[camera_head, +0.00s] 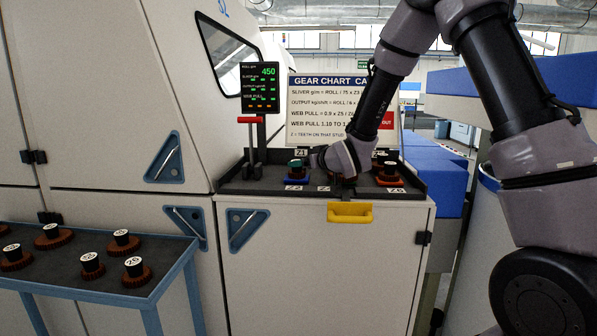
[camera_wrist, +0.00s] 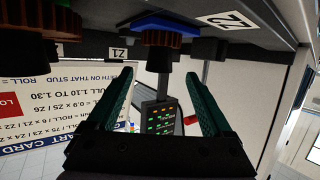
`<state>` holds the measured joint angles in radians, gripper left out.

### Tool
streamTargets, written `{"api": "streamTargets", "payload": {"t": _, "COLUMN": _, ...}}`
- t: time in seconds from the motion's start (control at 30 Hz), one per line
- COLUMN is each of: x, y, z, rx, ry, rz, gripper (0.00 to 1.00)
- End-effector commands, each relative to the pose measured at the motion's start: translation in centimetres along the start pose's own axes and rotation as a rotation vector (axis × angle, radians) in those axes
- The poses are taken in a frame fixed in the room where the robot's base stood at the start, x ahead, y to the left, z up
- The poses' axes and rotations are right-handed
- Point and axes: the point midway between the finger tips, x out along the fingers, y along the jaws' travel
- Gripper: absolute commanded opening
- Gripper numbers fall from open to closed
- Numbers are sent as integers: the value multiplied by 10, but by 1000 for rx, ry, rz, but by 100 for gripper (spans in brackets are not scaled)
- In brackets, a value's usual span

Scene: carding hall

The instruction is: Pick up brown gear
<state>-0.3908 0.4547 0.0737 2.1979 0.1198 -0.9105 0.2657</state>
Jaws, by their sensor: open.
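A brown gear (camera_wrist: 160,39) with a black hub sits over a blue part by the Z2 label, shown upside down in the wrist view. My gripper (camera_wrist: 158,76) is open, with one green finger on each side below the gear in that picture. The hub lies between and just past the fingertips; I cannot tell whether they touch it. In the head view the gripper (camera_head: 302,163) is over the left of the machine's tray, and my arm hides much of that spot. Other brown gears stand at the tray's right (camera_head: 390,179) and on the left cart (camera_head: 122,243).
The dark tray (camera_head: 240,187) has raised edges and Z labels. A gear chart (camera_head: 320,100) stands behind. A yellow handle (camera_head: 350,212) sticks out in front. The blue-framed cart (camera_head: 165,275) is at lower left.

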Motion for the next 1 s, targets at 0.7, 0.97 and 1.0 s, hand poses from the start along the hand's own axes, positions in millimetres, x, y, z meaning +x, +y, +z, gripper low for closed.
{"api": "streamTargets", "payload": {"t": 0.7, "x": 57, "y": 2, "z": -2, "rx": 0, "ry": -1, "rz": 1, "gripper": 85}}
{"api": "streamTargets", "payload": {"t": 0.97, "x": 57, "y": 2, "z": -2, "rx": 0, "ry": -1, "rz": 1, "gripper": 0}}
{"api": "streamTargets", "payload": {"t": 1.0, "x": 57, "y": 2, "z": -2, "rx": 0, "ry": 0, "rz": 1, "gripper": 0}}
